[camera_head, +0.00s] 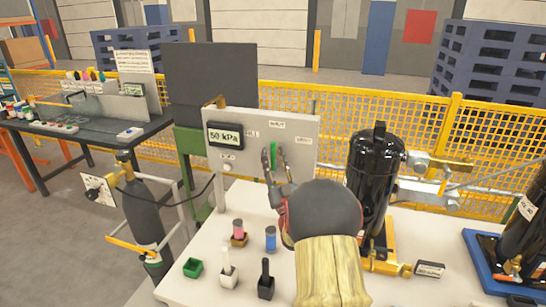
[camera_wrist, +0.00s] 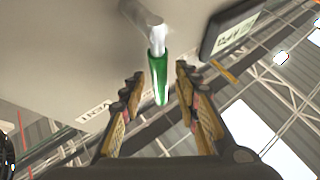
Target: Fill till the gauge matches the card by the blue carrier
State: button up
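The gauge (camera_head: 225,136) on the white panel (camera_head: 305,155) reads 50 kPa. A green-handled lever (camera_head: 273,154) points up toward the middle label on the panel, with other labels to its left and right. My gripper (camera_head: 276,165) is open at the lever. In the wrist view the green handle (camera_wrist: 160,82) lies between the open fingertips, with gaps visible on both sides. The blue carrier (camera_head: 485,263) is at the right edge under a black vessel (camera_head: 518,235). A small dark card (camera_head: 522,300) beside it is cut off and unreadable.
Small colored holders, including a green one (camera_head: 193,268), sit on the front left of the white table. A gas cylinder (camera_head: 142,215) stands left of it.

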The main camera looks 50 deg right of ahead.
jog(key=v, duration=1.1)
jog(key=shift+s+f, duration=0.2)
jog(key=shift+f, duration=0.05)
jog(key=shift+a, duration=0.1)
